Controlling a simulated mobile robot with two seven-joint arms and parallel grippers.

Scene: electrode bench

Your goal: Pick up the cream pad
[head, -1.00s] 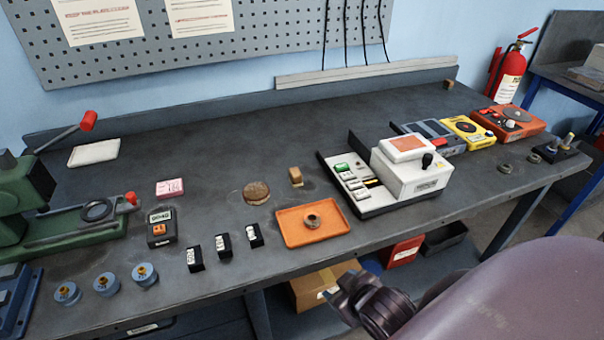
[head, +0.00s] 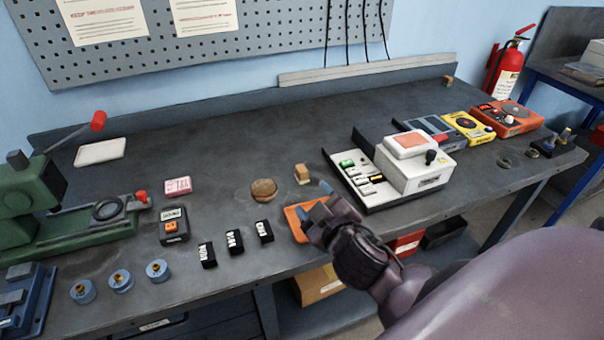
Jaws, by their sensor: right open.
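A flat, pale cream slab (head: 100,152) lies at the back left of the bench, beside the green press. A small tan block (head: 302,174) with a paler top stands near the middle; I cannot tell for certain which of these two is the cream pad. My right gripper (head: 312,199) is open with nothing visible between its fingers. It is over the orange tray (head: 291,222), just in front of the tan block and apart from it. It hides much of the tray and the ring seen there earlier. My left gripper is not in view.
A round brown pad (head: 263,190) lies left of the tan block. A white instrument (head: 412,165) on a dark base stands close to its right. Several black labelled blocks (head: 235,242) and a pink pad (head: 177,186) are further left. The bench behind the tan block is clear.

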